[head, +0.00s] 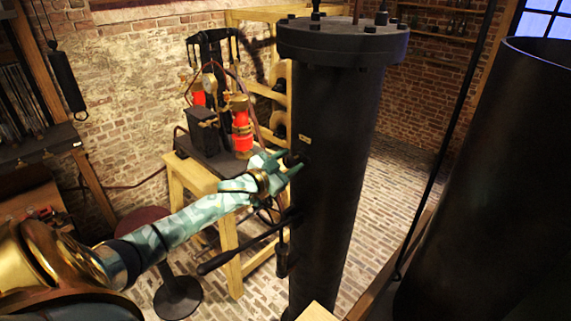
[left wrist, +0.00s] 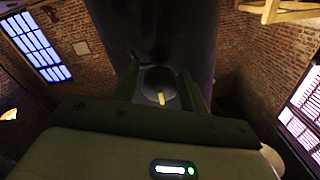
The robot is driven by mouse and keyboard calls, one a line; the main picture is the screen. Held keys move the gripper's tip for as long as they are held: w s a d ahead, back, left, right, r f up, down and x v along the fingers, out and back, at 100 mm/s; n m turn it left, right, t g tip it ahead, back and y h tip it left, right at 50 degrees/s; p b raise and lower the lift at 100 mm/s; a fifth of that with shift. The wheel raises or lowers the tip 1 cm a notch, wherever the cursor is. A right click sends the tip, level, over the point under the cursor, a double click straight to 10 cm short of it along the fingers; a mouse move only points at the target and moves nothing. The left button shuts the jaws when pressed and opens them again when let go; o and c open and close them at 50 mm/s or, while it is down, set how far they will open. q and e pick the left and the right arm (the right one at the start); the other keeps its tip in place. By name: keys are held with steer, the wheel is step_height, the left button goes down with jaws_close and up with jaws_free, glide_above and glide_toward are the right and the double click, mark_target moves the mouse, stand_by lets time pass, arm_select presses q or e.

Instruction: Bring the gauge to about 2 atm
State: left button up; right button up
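A tall black cylinder (head: 335,190) with a bolted flange lid stands in the middle of the head view. My left gripper (head: 291,161) is at its left side, with teal fingers spread apart. In the left wrist view, a round dark knob-like part (left wrist: 157,79) with a pale bar across its lower part sits between the fingers. Whether the fingers touch it is not clear. A small brass-coloured plate (head: 304,139) is on the cylinder just above the gripper. No gauge face with a readable scale shows. My right gripper is not in view.
A black lever (head: 235,250) sticks out left from the cylinder, below my left arm. Behind the arm a wooden table (head: 182,174) carries red and brass apparatus (head: 242,132). A round stool (head: 145,222) stands lower left. A large dark vessel (head: 495,190) fills the right.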

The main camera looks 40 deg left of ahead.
arm_select(q)
steer(key=shift+o, duration=1.4)
steer(key=shift+s, duration=0.3)
steer(key=shift+s+a+p, duration=0.15)
steer(key=shift+s+p, duration=0.2)
steer(key=shift+s, duration=0.8)
steer(key=shift+s+a+p, duration=0.1)
steer(key=shift+s+p, duration=0.2)
steer(key=shift+s, duration=0.85)
steer(key=shift+w, duration=0.1)
